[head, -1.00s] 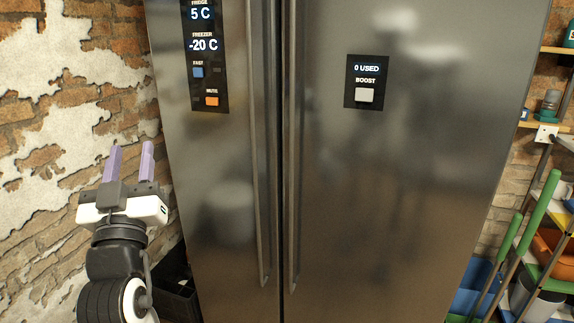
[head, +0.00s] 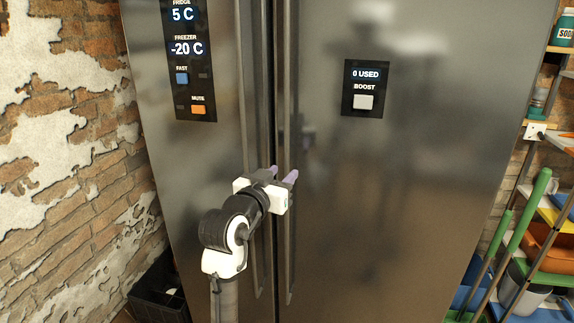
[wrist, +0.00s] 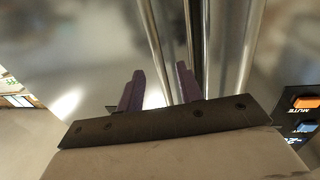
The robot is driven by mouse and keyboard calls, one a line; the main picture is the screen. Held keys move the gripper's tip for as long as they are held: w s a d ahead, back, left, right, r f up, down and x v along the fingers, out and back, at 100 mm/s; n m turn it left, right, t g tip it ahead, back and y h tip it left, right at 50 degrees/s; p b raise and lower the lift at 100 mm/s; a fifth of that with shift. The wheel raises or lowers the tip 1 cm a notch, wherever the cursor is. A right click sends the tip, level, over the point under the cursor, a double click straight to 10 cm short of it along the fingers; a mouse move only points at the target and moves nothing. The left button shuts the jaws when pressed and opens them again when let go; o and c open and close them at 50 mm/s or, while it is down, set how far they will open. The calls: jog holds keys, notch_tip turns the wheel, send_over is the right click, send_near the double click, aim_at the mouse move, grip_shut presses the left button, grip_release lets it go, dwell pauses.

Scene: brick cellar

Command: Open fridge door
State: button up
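The fridge is a tall stainless-steel unit with a left door (head: 200,180) and a right door (head: 400,200). Both look shut, with a narrow dark seam between them. The left door's long vertical handle (head: 248,110) and the right door's handle (head: 289,90) flank the seam. My gripper (head: 280,175) is in front of the handles, its two purple fingers pointing at the doors. In the wrist view my gripper (wrist: 160,90) is open, and the right door's handle (wrist: 153,45) runs between the finger directions. Whether the fingers reach around it, I cannot tell.
A display panel (head: 187,60) is on the left door and a boost panel (head: 366,88) on the right door. A brick wall (head: 60,150) stands close on the left, with a black crate (head: 158,290) at its foot. Shelves with bins (head: 540,250) stand at the right.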

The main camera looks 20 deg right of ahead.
aim_at(285, 171)
jog(key=shift+x, duration=1.85)
grip_shut()
